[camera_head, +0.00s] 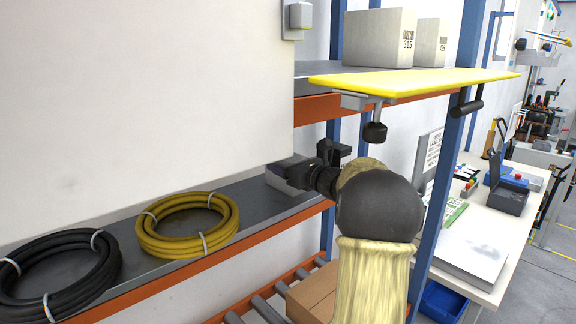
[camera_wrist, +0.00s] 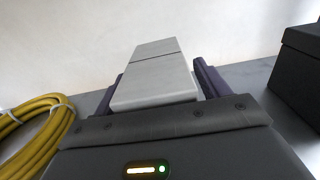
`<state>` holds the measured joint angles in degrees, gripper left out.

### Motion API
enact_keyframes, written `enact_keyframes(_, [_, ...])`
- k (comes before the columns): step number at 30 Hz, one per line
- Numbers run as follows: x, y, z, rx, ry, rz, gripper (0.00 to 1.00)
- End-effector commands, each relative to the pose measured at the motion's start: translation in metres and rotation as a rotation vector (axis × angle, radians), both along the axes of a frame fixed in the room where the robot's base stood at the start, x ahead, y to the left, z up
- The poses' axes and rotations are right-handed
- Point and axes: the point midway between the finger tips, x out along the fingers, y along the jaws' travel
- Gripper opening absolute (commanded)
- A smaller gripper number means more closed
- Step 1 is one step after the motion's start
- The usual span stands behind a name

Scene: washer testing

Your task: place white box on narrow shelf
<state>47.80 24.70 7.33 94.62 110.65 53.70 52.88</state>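A white box (camera_wrist: 155,75) lies between the two purple fingers of my gripper (camera_wrist: 160,85) in the wrist view. In the head view only part of this box (camera_head: 287,174) shows, on the dark middle shelf, with my gripper (camera_head: 312,176) reaching to it from the right. The fingers stand close along both sides of the box; whether they press on it I cannot tell. A narrow yellow shelf (camera_head: 415,82) juts out in front of the upper rack level, above my arm, and its top is bare.
A yellow hose coil (camera_head: 187,226) and a black one (camera_head: 60,272) lie left on the middle shelf (camera_head: 130,245). Two white boxes, one marked 315 (camera_head: 380,38), stand behind the yellow shelf. A blue post (camera_head: 455,135) stands right. A large pale panel (camera_head: 140,110) blocks the upper left.

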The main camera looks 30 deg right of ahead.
Motion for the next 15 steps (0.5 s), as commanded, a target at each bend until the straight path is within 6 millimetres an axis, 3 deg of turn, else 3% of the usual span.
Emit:
enact_keyframes(8, [-0.003, -0.001, 0.0, -0.001, 0.0, -0.001, 0.74])
enact_keyframes(15, [-0.036, -0.006, -0.001, -0.001, -0.001, -0.004, 0.74])
